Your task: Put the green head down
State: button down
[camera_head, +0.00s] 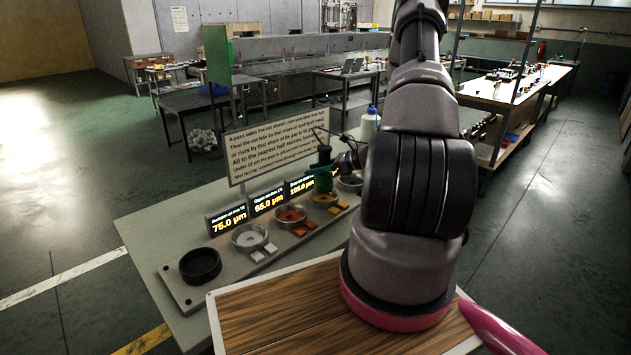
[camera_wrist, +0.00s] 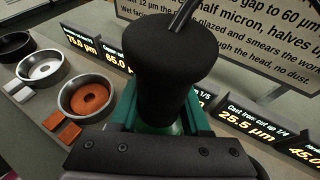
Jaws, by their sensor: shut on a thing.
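The green head (camera_head: 323,180) has a black knob on top and is upright in my gripper (camera_head: 332,170), over the row of round dishes. In the wrist view its black knob (camera_wrist: 160,75) fills the middle, with green showing at both sides below it. My gripper is shut on the head. In the head view, the head appears just above a dish with a tan inside (camera_head: 323,199). I cannot tell whether it touches that dish. The head's underside is hidden.
A black ring dish (camera_head: 200,265), a grey dish (camera_head: 250,237) and a copper-coloured dish (camera_head: 290,216) stand in a row on a grey plate, with small square pieces beside them. Lit micron displays (camera_head: 229,218) and a text sign (camera_head: 280,145) stand behind. A white bottle (camera_head: 369,124) stands farther back.

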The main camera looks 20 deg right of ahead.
jog(key=shift+f, duration=1.85)
jog(key=shift+f, duration=0.1)
jog(key=shift+c, duration=1.8)
grip_release()
jog(key=shift+f, duration=0.1)
